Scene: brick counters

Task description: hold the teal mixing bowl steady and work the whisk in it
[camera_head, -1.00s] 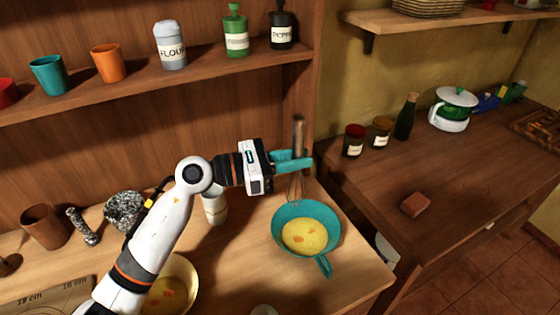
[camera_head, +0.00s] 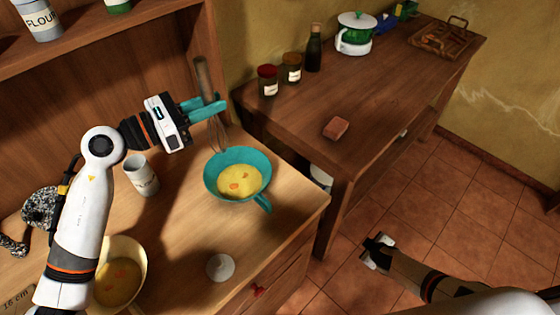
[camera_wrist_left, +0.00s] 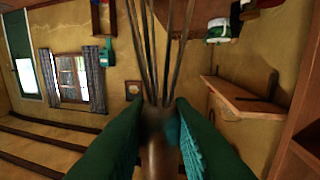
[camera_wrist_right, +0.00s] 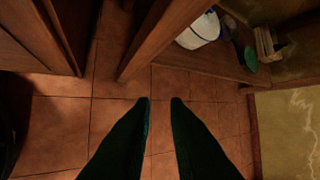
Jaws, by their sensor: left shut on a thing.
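The teal mixing bowl (camera_head: 258,192) stands on the light wooden counter and holds a yellow mix with orange patches. A teal handle sticks out at its near right. My left gripper (camera_head: 213,106) is shut on the wooden handle of the whisk (camera_head: 204,78). The whisk is near upright, its wires pointing down by the bowl's far rim. I cannot tell whether the wire ends are inside the bowl. In the left wrist view the whisk wires (camera_wrist_left: 158,45) spread beyond the fingers. My right gripper (camera_head: 378,252) is open and empty, low over the tiled floor, away from the bowl.
A white cup (camera_head: 142,178), a pale bowl (camera_head: 138,252) of yellow mix and a white disc (camera_head: 220,266) share the light counter. A darker counter at right bears jars, a bottle (camera_head: 314,50), a pot (camera_head: 354,38) and a reddish block (camera_head: 336,128). A gap separates the counters.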

